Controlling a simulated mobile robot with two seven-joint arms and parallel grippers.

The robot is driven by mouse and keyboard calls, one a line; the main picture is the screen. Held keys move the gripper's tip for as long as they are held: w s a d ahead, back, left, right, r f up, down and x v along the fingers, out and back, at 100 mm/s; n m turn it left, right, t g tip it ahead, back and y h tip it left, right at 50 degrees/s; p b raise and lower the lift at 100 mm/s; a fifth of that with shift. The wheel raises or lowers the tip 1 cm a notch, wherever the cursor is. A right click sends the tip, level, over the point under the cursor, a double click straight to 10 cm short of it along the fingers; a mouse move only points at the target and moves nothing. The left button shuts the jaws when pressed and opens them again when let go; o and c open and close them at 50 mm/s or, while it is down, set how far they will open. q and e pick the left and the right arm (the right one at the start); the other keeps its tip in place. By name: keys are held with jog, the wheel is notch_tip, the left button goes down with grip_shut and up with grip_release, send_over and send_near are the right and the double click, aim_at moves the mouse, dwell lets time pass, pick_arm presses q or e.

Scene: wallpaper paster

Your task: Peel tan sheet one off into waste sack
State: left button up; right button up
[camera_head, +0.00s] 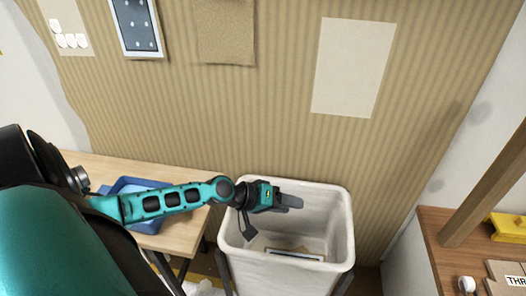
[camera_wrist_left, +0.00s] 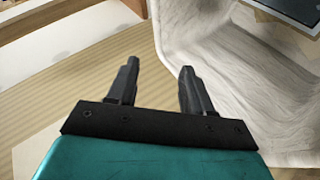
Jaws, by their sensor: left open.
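A brown, rough tan sheet (camera_head: 226,35) hangs at the top of the ribbed wall, cut off by the picture edge. A paler cream-tan sheet (camera_head: 353,67) is flat on the wall to its right. I cannot tell which is sheet one. The waste sack (camera_head: 341,225) is a white, open-topped container below; its pale inside shows in the left wrist view (camera_wrist_left: 225,60). My left gripper (camera_head: 292,202) is over the sack's mouth, below both sheets. In the wrist view its fingers (camera_wrist_left: 157,82) are apart with nothing between them. My right gripper is not in view.
A framed piece (camera_head: 294,255) lies inside the sack. A dark framed panel (camera_head: 137,26) and a sheet with white shapes (camera_head: 67,27) hang at upper left. A wooden table (camera_head: 180,236) with a blue tray (camera_head: 135,185) stands left. A brown bench (camera_head: 440,240) with a yellow object (camera_head: 508,227) stands right.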

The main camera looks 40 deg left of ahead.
pick_arm(q)
jog(key=v, duration=0.9)
jog(key=shift+s+r, duration=0.15)
jog(key=shift+s, duration=0.15)
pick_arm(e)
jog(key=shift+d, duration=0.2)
pick_arm(q)
jog(key=shift+a, duration=0.1)
jog(key=s+d+f+m+y+p, duration=0.1)
jog(key=s+d+m+p, duration=0.1)
jog(key=d, duration=0.3)
jog(key=s+d+f+m+y+p, duration=0.1)
jog(key=s+d+m+y, duration=0.1)
jog(key=d, duration=0.3)
jog(key=s+d+f+m+t+y+p, duration=0.1)
jog(key=s+d+m+p, duration=0.1)
jog(key=d+m, duration=0.2)
jog(key=shift+s+d+y+p, duration=0.15)
jog(key=shift+d+y+p, duration=0.25)
jog(key=shift+d, duration=0.45)
jog(key=shift+f, duration=0.2)
jog(key=shift+c, duration=0.7)
jog(key=shift+s, duration=0.1)
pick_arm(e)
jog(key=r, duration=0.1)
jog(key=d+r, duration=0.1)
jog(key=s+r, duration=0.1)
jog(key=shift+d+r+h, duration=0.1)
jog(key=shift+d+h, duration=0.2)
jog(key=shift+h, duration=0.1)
